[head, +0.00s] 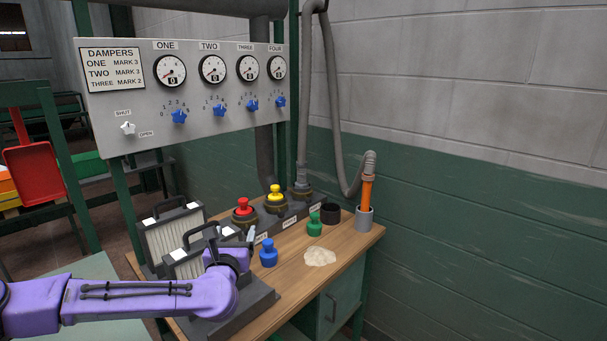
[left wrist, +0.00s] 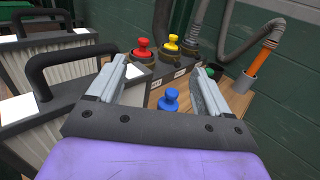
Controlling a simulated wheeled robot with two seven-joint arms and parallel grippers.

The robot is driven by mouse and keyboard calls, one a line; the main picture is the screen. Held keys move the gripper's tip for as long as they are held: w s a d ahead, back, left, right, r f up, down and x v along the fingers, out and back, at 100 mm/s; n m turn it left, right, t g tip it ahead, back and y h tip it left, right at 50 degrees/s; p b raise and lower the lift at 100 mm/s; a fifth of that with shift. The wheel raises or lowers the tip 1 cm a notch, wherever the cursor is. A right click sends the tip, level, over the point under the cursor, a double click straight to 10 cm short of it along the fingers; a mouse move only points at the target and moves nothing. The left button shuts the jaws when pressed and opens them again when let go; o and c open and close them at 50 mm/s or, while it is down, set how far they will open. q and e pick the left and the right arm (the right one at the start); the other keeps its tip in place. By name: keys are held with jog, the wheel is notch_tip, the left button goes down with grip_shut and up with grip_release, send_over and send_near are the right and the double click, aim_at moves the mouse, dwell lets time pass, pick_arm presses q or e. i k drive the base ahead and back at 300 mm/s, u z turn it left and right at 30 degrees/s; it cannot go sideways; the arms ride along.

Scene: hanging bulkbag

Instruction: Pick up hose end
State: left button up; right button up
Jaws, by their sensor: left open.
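The hose end is an orange wand (head: 367,192) with a ribbed grey cuff, standing nearly upright in a grey cup (head: 364,218) at the bench's right end. It also shows at the upper right of the left wrist view (left wrist: 262,52). The grey hose (head: 336,110) loops from it up to the pipes. My left gripper (head: 250,236) is at the left part of the bench, well left of the hose end, and partly hidden by its own wrist. In the left wrist view its two fingers (left wrist: 164,70) are apart with nothing held between them. My right gripper is not seen.
Handled filter cases (head: 172,236) stand left. A gauge panel (head: 190,130) hangs above.

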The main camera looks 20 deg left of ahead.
aim_at(301, 183)
jog(key=i, duration=1.55)
